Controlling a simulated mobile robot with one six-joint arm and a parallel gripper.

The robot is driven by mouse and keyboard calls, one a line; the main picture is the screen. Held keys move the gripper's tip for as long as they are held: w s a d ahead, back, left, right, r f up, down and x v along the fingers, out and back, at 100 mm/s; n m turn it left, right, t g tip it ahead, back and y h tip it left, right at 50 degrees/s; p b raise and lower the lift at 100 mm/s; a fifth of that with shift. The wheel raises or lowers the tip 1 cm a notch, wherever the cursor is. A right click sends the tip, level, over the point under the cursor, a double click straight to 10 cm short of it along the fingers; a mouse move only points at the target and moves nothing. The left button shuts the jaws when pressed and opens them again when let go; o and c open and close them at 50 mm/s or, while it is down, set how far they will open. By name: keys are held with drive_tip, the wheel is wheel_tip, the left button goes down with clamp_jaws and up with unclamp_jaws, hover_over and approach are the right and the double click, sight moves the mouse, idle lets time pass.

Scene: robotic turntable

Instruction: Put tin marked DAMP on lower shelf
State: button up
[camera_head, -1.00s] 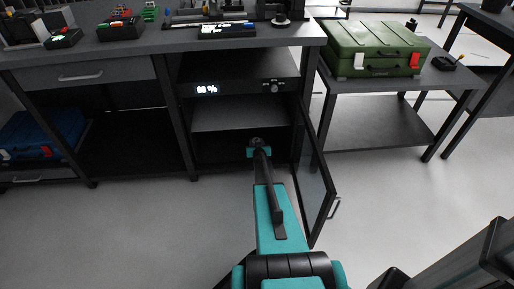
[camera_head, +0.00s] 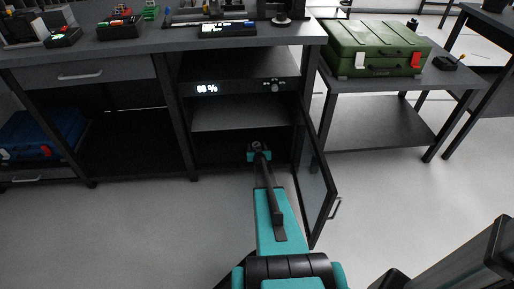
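No tin marked DAMP can be made out. My gripper (camera_head: 258,154) is at the low opening of a dark cabinet (camera_head: 187,120), under its middle shelf (camera_head: 238,114). The gripper points away from me, so its fingertips and anything between them are hidden. The cabinet's lower shelf (camera_head: 215,151) is dark, and my gripper covers part of it. The glass door (camera_head: 318,195) stands open toward me on the right of my arm.
A display panel (camera_head: 238,88) is above the middle shelf, which looks bare. A green case (camera_head: 374,50) stands on the right table, above a bare shelf (camera_head: 375,128). A blue case (camera_head: 42,133) is at the left. The pale floor is clear.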

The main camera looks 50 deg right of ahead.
drive_tip(key=shift+r, duration=0.1)
drive_tip(key=shift+r, duration=0.1)
drive_tip(key=p+v, duration=0.1)
drive_tip(key=v, duration=1.1)
drive_tip(key=shift+p, duration=0.3)
idle(0.9)
drive_tip(key=s+a+f+n+g+y, duration=0.1)
drive_tip(key=s+a+f+g+y, duration=0.15)
drive_tip(key=a, duration=0.75)
drive_tip(key=s+a+f+n+g+y, duration=0.1)
drive_tip(key=s+a+f+y, duration=0.15)
drive_tip(key=a, duration=0.75)
drive_tip(key=s+a+f+n+g+y, duration=0.1)
drive_tip(key=a+f+g, duration=0.15)
drive_tip(key=a, duration=0.85)
drive_tip(key=s+a+r+n+g+y, duration=0.1)
drive_tip(key=s+a+g, duration=0.3)
drive_tip(key=s+a, duration=0.7)
drive_tip(key=s+a+r+n+g+y, duration=0.1)
drive_tip(key=s+a+r+n+g, duration=0.3)
drive_tip(key=s+a, duration=0.8)
drive_tip(key=s+g, duration=0.1)
drive_tip(key=s, duration=0.2)
drive_tip(key=shift+a+r+y, duration=0.15)
drive_tip(key=shift+a+y, duration=0.1)
drive_tip(key=shift+y, duration=0.15)
